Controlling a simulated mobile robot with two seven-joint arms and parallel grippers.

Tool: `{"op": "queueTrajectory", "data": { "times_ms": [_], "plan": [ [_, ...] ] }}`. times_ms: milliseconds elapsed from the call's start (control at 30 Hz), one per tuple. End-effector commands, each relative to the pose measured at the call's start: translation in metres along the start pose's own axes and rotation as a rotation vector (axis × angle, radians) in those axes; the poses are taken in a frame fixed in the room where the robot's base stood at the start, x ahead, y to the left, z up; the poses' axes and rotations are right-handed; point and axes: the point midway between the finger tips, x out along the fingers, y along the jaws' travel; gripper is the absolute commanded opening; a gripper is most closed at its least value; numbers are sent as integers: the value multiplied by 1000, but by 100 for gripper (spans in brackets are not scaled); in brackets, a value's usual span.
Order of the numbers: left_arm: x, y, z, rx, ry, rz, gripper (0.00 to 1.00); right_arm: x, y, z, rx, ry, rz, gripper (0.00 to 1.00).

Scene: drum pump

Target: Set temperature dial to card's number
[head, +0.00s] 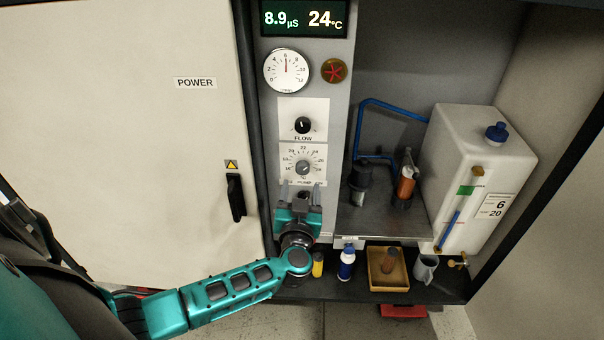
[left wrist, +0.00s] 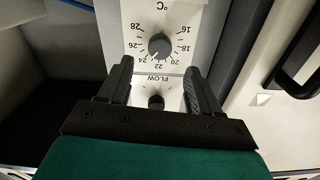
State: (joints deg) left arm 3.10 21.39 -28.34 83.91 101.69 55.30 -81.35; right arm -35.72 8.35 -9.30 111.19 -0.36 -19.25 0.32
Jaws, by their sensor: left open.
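The temperature dial (head: 303,168) is a grey knob on a white plate with a scale from 16 to 28. It shows upside down in the left wrist view (left wrist: 159,46), where its pointer mark seems to lie between 22 and 24. A white card (head: 496,206) on the tank shows a 6 and, below it, a 20; its smaller print is unreadable. My left gripper (head: 302,190) is open, its fingers just below the dial and not around it. In the left wrist view the fingers (left wrist: 156,85) are apart and empty. My right gripper is not in view.
The black FLOW knob (head: 303,125) sits above the dial. The display (head: 304,18) reads 8.9 µS and 24 °C. A gauge (head: 287,70) and red handwheel (head: 334,70) are below it. The white tank (head: 477,165) stands right; bottles line the lower shelf.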

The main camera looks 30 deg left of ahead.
Motion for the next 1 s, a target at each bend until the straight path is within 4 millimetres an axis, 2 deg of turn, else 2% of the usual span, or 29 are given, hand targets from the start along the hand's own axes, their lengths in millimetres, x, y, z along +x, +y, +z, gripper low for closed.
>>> {"op": "queueTrajectory", "data": {
  "times_ms": [33,200,400,800,1000],
  "plan": [
    [13,0,1,1,5,-2,63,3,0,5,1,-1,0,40],
    [45,0,1,0,3,-1,63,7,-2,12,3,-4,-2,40],
    [68,0,1,-1,2,1,63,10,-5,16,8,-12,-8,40],
    [74,0,0,-1,0,1,62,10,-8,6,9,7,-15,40],
    [74,0,0,-1,0,1,43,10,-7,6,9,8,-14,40]
  ]
}}
